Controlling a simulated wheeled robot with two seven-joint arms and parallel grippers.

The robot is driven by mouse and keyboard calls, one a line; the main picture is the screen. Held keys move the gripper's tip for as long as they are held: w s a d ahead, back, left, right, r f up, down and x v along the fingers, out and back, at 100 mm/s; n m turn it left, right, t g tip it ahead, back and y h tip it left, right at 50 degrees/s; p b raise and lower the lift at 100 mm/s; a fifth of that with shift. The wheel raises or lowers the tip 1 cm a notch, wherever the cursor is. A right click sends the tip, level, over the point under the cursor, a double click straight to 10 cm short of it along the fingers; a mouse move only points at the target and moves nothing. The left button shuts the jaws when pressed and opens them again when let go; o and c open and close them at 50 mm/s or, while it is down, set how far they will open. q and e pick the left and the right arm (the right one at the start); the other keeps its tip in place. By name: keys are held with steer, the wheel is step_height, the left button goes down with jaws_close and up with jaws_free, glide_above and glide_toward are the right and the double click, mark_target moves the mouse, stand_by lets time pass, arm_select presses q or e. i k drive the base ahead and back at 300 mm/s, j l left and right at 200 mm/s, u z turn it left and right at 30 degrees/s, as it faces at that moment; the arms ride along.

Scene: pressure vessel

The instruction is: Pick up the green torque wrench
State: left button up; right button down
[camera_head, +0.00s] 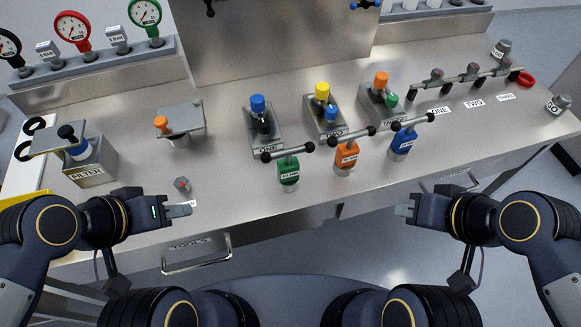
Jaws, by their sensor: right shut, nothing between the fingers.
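The green torque wrench (289,173) stands upright near the front edge of the steel bench, with a grey crossbar and black knobs on top. An orange wrench (346,156) and a blue wrench (402,142) of the same shape stand to its right. My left gripper (188,209) is at the bench's front edge, left of the green wrench and apart from it; whether its fingers are parted is unclear. My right gripper (402,210) is shut and empty in front of the bench, to the right of and nearer than the green wrench.
Blocks with blue (258,104), yellow (322,91) and orange (381,79) knobs stand behind the wrenches. A drawer handle (197,266) sticks out below the front edge.

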mark_target(288, 168)
steer(key=l, duration=1.3)
steer(key=u, duration=0.05)
